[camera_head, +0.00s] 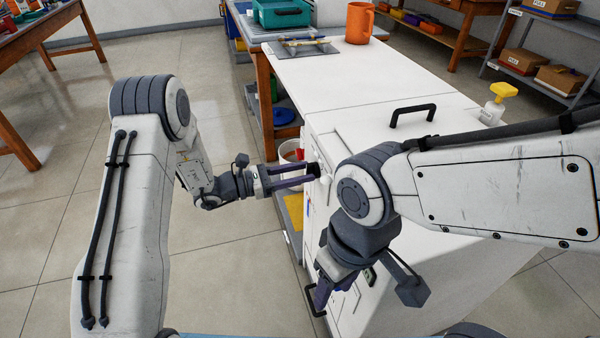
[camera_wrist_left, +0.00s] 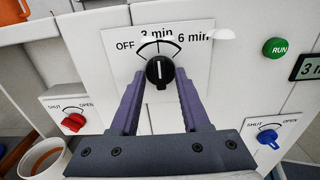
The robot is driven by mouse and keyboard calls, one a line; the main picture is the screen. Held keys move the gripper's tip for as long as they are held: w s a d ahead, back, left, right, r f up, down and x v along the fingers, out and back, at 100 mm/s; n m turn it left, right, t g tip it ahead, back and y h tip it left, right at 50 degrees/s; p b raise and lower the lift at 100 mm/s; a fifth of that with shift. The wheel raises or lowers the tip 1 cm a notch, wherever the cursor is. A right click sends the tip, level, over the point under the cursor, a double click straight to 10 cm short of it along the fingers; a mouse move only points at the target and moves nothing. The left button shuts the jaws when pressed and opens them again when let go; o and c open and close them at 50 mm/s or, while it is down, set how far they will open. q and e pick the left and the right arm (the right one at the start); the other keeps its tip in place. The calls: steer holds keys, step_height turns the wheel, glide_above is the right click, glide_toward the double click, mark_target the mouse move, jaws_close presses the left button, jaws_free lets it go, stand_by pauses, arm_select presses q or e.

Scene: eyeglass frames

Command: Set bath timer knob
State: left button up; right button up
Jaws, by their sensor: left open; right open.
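The bath timer knob (camera_wrist_left: 160,71) is a black round knob with a white mark in the left wrist view. It sits on a white dial plate (camera_wrist_left: 195,62) lettered OFF, 3 min and 6 min, with OFF on the left. The white mark stands about upright, toward 3 min. My left gripper (camera_wrist_left: 160,84) is open, with one purple finger on each side of the knob; I cannot tell whether they touch it. In the head view my left gripper (camera_head: 303,174) reaches the white cabinet's front. My right gripper (camera_head: 320,292) is open and points down before the cabinet.
The white cabinet (camera_head: 375,85) has a red knob (camera_wrist_left: 73,121), a blue knob (camera_wrist_left: 268,138), a green RUN button (camera_wrist_left: 276,47) and a display (camera_wrist_left: 307,67) partly cut off.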

arm_select(q)
jaws_close()
steer(key=shift+n+p, duration=4.1)
steer(key=shift+n, duration=0.6)
jaws_free()
